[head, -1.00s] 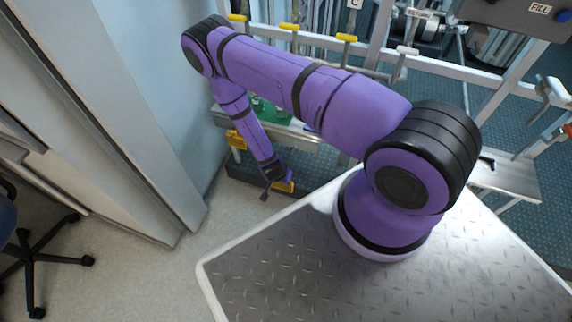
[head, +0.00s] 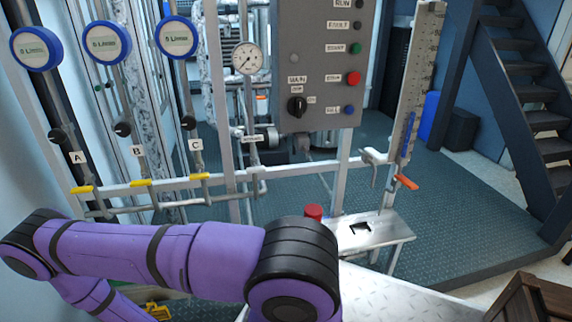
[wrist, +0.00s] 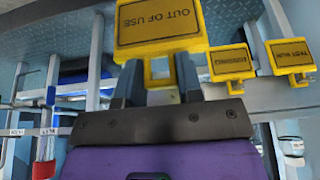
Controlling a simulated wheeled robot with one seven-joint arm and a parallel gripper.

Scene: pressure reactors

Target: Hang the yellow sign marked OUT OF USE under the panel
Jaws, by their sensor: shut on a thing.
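The yellow sign marked OUT OF USE (wrist: 158,22) is at the top middle of the wrist view, with its lettering upside down. My gripper (wrist: 157,76) is shut on the sign's narrow yellow lower part, between its two dark fingers. The grey panel (head: 317,70) stands upright in the middle of the head view, with buttons, a black knob and white labels. A small grey fitting (head: 302,146) shows just below its bottom edge. My gripper is out of the head view; only upper parts of my arm show there.
Two more yellow signs, one nearer (wrist: 232,63) and one at the right (wrist: 291,61), hang beside the held one. A metal shelf (head: 385,232) with a red cylinder (head: 313,212) stands below. Blue-rimmed gauges (head: 105,43) are left.

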